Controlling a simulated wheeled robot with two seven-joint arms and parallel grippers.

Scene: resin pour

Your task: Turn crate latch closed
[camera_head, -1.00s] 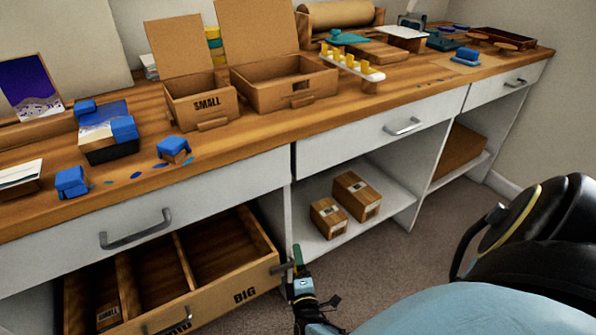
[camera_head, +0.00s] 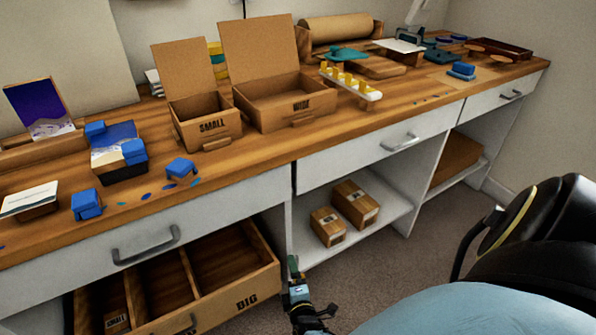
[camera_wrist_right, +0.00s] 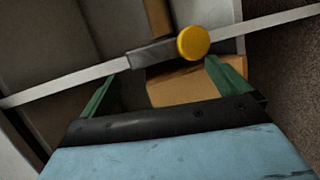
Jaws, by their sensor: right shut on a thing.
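The wooden crate (camera_head: 262,285), marked BIG, sits low at the left in the head view, inside the open space under the bench. Its dividers show. The latch, a dark grey bar (camera_wrist_right: 152,54) with a yellow knob (camera_wrist_right: 193,42), crosses a pale edge in the right wrist view. My right gripper (camera_wrist_right: 163,85) has its green fingers on either side of the latch and is shut on it. In the head view the right gripper (camera_head: 294,268) is beside the crate's right front corner, and the latch cannot be made out there. My left gripper is not in view.
The drawer handle (camera_head: 147,246) sticks out above the crate. Two small cartons (camera_head: 355,204) stand on the white shelf to the right. Open cardboard boxes (camera_head: 205,125) and blue pieces (camera_head: 181,168) are on the bench top. The carpet ahead is clear.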

